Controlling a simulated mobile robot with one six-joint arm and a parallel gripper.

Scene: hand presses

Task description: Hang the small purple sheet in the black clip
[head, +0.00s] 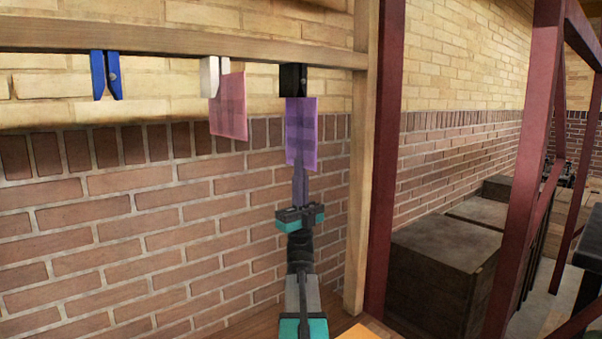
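The small purple sheet (301,125) hangs upright in the head view, right of the middle of the wooden rail. Its top edge meets the lower end of the black clip (292,80); how deep it sits between the jaws is hidden. My gripper (299,168) points up from below, with its narrow fingers together at the sheet's lower edge. It appears shut on the sheet there. The far side of the fingers is hidden.
A white clip (213,77) to the left holds a pink sheet (229,107). A blue clip (106,75) farther left is empty. The wooden rail (160,42) carries the clips before a brick wall. A wooden post (361,160) stands close on the right, with dark crates (440,262) beyond.

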